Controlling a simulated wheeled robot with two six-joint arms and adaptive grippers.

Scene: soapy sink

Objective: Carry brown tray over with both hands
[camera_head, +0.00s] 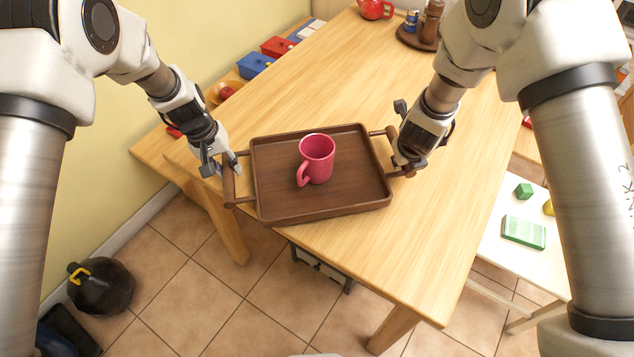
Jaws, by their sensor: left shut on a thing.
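The brown tray (270,190) is dark wood with raised rims and a bar handle at each end. It is over the near-left edge of the wooden table; I cannot tell whether it touches the tabletop. A pink mug (318,157) stands upright on it, its handle toward me. My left gripper (226,168) is shut on the tray's left handle (229,187). My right gripper (405,166) is at the right handle, which it partly covers; its fingers are too hidden to tell whether they are closed.
The wooden table (400,240) is clear in front of the tray and behind it. A red box (277,46) and a blue box (255,65) line the wall side. A round tray (418,38) with bottles stands at the back. A white side table (540,262) is at the right.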

